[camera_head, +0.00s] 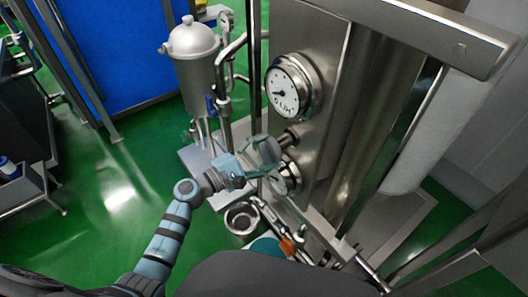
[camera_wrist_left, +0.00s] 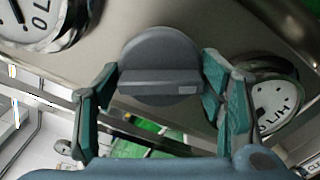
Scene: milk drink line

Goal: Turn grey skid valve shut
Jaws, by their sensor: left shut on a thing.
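The grey skid valve (camera_wrist_left: 160,66) is a round dark grey knob with a raised bar across its face and a small pale mark at the bar's right end. In the left wrist view the bar lies about level across the picture. My left gripper (camera_wrist_left: 160,88) has its teal fingers on either side of the knob and is shut on it. In the head view my left gripper (camera_head: 264,154) is at the steel panel between two dials, and its fingers largely hide the knob. My right gripper is not in view.
A large dial gauge (camera_head: 290,88) sits above the gripper and a smaller gauge (camera_head: 290,178) just below it. A steel canister (camera_head: 192,62) and pipes stand to the left. The green floor (camera_head: 110,190) at the left has free room.

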